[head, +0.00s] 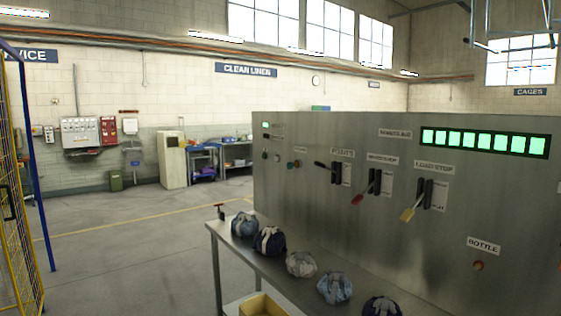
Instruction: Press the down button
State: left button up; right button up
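A large grey metal panel (390,240) stands at the right. A pair of small buttons (294,164), one greenish and one reddish, sits at its left part. Two small dark knobs or buttons (270,156) are left of these. A reddish round button (478,265) is low on the right under a sign reading BOTTLE. I cannot tell which one is the down button, as the small labels are unreadable. Neither of my grippers is in the head view.
A narrow metal table (222,236) with several bundled bags (300,264) stands before the panel. A yellow mesh fence (20,235) is at left. Floor between is clear.

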dwell(0.5)
grip_shut()
dwell(1.5)
